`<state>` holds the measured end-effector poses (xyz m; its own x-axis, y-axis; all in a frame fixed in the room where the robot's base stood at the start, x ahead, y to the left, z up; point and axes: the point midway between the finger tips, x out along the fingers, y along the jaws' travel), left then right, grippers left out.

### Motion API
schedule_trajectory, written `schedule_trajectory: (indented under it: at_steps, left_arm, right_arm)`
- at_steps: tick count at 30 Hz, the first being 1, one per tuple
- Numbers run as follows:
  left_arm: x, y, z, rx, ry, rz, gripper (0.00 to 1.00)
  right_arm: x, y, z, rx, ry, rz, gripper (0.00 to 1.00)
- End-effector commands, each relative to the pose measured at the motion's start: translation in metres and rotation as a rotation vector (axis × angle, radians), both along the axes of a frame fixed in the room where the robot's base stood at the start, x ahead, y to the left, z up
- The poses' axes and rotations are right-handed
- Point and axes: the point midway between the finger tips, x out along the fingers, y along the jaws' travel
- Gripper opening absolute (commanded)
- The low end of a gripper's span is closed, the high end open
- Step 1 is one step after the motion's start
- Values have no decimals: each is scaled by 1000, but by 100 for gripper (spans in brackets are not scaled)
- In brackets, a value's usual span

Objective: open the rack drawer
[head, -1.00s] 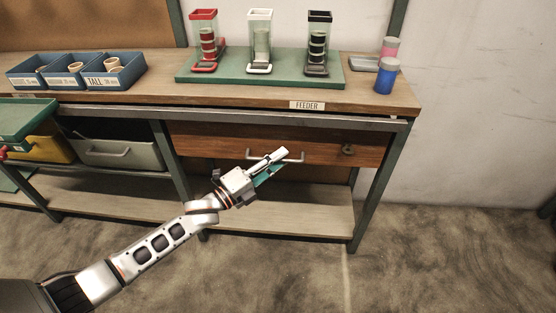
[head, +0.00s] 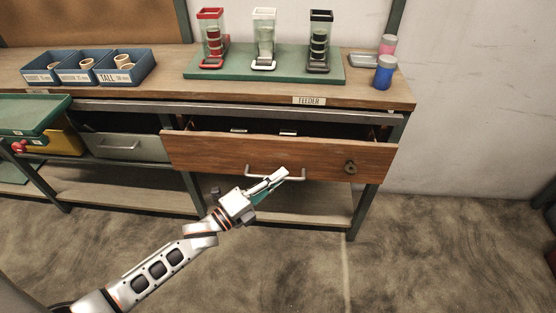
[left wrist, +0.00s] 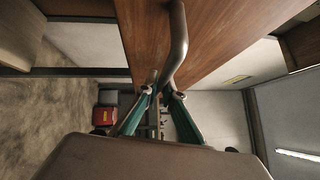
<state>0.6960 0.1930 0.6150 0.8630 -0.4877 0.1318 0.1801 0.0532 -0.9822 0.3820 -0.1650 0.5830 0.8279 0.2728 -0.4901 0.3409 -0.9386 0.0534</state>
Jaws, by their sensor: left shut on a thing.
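The wooden rack drawer (head: 310,155) sits under the bench top and is pulled part way out. Its inside shows dark behind the front, with a few small pale items at the back edge. My left gripper (head: 272,184) is at the grey bar handle (head: 292,178) on the drawer front. In the left wrist view, its teal fingers (left wrist: 160,92) are closed around the handle bar (left wrist: 178,45), with the wooden drawer front (left wrist: 215,35) behind. My right gripper is not in view.
A green board (head: 210,72) holds red, white and black feeders. Blue bins (head: 105,82) stand at the left of the bench top (head: 380,101). Blue and pink jars (head: 384,76) stand at the right. The concrete floor (head: 420,260) before the bench is clear.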

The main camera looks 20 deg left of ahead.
Motion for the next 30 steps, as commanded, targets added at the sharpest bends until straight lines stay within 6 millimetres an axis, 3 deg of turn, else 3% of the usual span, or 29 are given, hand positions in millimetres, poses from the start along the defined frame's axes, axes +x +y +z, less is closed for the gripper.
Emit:
schedule_trajectory:
  at_steps: [6,13,19,30]
  left_arm:
    - [-49,-14,4,-1,-4,1,0]
    - [-83,-23,1,-1,-1,1,0]
    - [-97,-28,1,0,-1,1,0]
    - [-100,-28,0,0,0,1,0]
  right_arm:
    - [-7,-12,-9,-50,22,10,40]
    - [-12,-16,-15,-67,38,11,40]
    - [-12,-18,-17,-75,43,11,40]
    - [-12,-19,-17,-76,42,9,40]
